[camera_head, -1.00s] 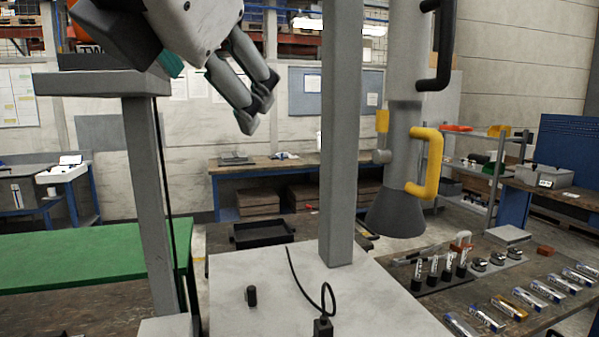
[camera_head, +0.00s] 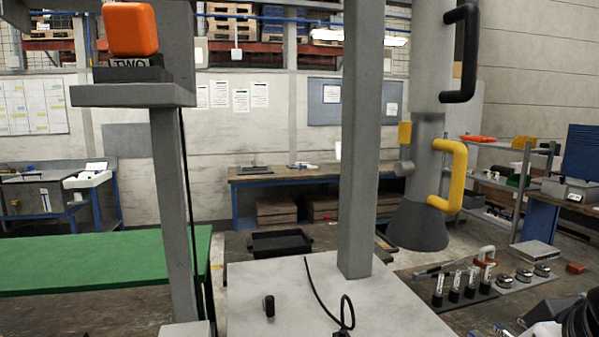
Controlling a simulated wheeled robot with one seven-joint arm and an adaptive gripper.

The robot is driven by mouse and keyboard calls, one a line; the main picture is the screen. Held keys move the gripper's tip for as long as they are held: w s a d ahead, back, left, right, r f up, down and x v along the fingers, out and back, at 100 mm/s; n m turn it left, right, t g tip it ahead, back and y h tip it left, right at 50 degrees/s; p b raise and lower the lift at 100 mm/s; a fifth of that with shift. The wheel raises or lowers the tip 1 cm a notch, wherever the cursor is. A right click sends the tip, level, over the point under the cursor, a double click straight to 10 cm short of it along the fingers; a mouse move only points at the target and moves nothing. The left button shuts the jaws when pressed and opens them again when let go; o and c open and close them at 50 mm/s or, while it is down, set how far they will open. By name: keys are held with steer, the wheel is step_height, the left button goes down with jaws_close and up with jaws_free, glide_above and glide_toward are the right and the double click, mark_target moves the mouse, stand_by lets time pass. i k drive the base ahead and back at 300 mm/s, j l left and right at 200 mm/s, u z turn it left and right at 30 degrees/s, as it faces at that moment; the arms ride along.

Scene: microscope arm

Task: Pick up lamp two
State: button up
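Lamp two is an orange rounded block (camera_head: 131,29) on a dark base with a label reading TWO (camera_head: 130,66). It sits upright on a grey shelf plate (camera_head: 133,95) on top of a grey post, at the upper left. Nothing touches it or covers it. My gripper's fingers cannot be made out in this view. A white and dark part at the lower right edge looks like part of my arm, well away from the lamp.
A white-topped stand (camera_head: 245,285) with a grey column (camera_head: 362,150) is in the middle. A green table (camera_head: 90,262) is at left; small parts lie on the right bench.

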mark_target(130, 29)
steer(key=j+u, duration=0.1)
steer(key=u, duration=0.6)
steer(key=j+u, duration=0.15)
steer(key=u, duration=0.2)
